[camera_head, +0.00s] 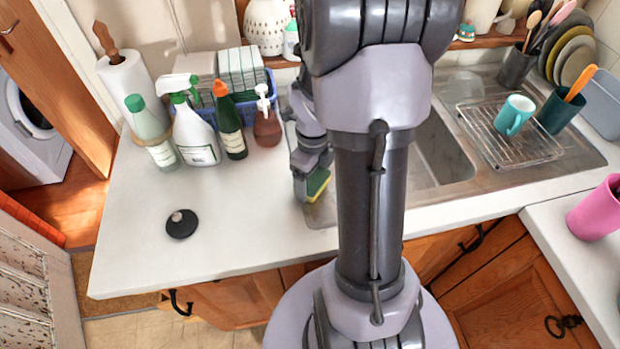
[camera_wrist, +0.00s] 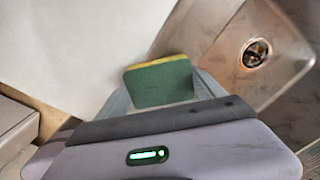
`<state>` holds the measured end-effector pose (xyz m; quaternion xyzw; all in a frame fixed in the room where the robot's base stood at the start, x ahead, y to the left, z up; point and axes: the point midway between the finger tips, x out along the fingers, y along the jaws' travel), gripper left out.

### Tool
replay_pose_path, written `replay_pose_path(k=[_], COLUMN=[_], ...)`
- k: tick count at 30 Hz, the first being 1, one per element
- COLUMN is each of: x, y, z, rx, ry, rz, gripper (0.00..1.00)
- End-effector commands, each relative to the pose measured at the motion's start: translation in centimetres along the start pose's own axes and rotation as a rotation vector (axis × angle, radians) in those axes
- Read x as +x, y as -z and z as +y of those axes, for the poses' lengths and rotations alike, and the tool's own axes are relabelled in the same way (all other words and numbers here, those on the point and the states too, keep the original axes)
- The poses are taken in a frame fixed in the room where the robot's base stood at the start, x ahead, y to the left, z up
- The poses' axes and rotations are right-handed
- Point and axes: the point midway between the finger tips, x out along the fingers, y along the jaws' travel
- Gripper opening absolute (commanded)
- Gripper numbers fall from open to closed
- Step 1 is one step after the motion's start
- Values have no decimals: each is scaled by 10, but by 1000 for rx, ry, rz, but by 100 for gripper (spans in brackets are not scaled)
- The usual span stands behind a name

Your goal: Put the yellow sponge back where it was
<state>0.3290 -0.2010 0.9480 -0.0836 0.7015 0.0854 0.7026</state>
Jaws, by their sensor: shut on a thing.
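The yellow sponge (camera_head: 318,183) has a green scouring side and is held in my gripper (camera_head: 312,190), at the left edge of the sink beside my arm. In the wrist view its green face (camera_wrist: 160,84) points at the camera, with a thin yellow edge at the top. My gripper (camera_wrist: 162,88) is shut on it. The sponge is over or near the border between the white counter (camera_head: 130,240) and the metal sink (camera_head: 440,150). I cannot tell whether it touches the surface. My arm hides part of the sink.
A spray bottle (camera_head: 193,135), a dark green bottle (camera_head: 229,125), a red-brown soap dispenser (camera_head: 267,128) and a blue basket (camera_head: 262,97) stand at the back left. A black sink plug (camera_head: 181,225) lies on the counter. A drying rack (camera_head: 515,145) holds a teal mug (camera_head: 513,114). The front left counter is mostly clear.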

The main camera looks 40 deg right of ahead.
Motion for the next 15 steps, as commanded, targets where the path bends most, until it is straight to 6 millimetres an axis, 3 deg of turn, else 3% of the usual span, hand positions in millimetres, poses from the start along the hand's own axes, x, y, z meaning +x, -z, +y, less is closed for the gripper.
replay_pose_path(k=[11, 12, 15], x=[7, 5, 5], y=[0, 0, 0], z=[0, 0, 0], rx=[0, 0, 0], ry=[1, 1, 1], rz=[-1, -1, -1], gripper=[46, 86, 100])
